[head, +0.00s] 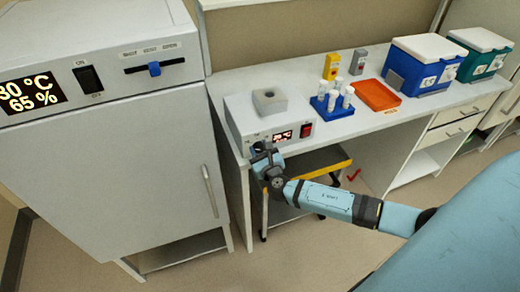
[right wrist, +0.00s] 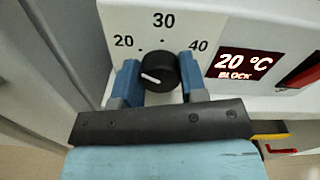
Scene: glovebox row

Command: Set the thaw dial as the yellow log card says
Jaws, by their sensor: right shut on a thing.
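The thaw dial (right wrist: 168,70) is a round black knob on the thaw unit's pale front. Its scale shows 20 at left, 30 at top and 40 at right. Its white mark points left, on the 20 side. The display (right wrist: 243,63) reads 20 °C BLOCK. My right gripper (right wrist: 158,78) is shut on the dial, one blue finger on each side. In the head view my right gripper (head: 265,160) is at the front of the thaw unit (head: 240,118) and hides the dial. No yellow log card can be made out. My left gripper is not in view.
A red switch (head: 305,129) is right of the display. The bench also bears a blue tube rack (head: 332,107), an orange tray (head: 377,95) and blue and green boxes. A tall cabinet (head: 110,150) showing 30 °C, 65 % stands at left. A yellow-edged thing (head: 335,169) is under the bench.

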